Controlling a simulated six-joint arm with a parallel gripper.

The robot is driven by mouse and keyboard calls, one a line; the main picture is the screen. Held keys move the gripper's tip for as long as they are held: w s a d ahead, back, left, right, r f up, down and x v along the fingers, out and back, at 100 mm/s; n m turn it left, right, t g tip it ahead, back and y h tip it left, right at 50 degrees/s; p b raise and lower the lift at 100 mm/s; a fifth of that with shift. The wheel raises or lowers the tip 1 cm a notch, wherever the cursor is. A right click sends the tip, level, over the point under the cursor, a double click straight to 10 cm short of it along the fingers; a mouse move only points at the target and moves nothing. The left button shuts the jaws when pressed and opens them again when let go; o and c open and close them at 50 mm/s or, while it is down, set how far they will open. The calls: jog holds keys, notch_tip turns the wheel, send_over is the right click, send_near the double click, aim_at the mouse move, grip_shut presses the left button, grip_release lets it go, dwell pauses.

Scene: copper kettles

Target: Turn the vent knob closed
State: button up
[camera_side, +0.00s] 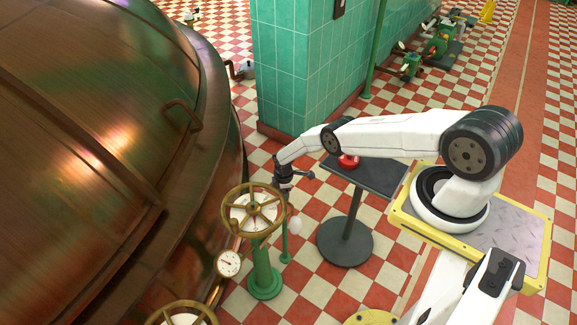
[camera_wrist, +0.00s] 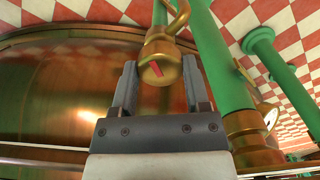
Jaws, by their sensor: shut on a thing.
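The vent knob (camera_wrist: 160,68) is a round brass piece with a red mark on its face, at the upper middle of the wrist view. A curved brass pipe (camera_wrist: 178,18) rises behind it. My gripper (camera_wrist: 159,72) has one dark finger on each side of the knob and is shut on it. In the side view my gripper (camera_side: 283,182) points down just right of the brass handwheel (camera_side: 255,210), at the top of a thin green post (camera_side: 285,243). The knob cannot be made out there; my gripper and the handwheel crowd that spot.
The large copper kettle (camera_side: 90,140) fills the left side. A pressure gauge (camera_side: 229,263) sits below the handwheel, beside a thick green column (camera_side: 263,275). A dark stand (camera_side: 368,176) with a red button (camera_side: 349,160) is under my arm. A green tiled pillar (camera_side: 290,65) rises behind.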

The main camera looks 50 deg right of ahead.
jog(key=m, duration=1.2)
jog(key=shift+m, duration=0.3)
dwell(0.3)
jog(key=o, duration=1.3)
jog(key=shift+r, duration=0.3)
jog(key=shift+w+r, duration=0.1)
jog(key=shift+r, duration=3.5)
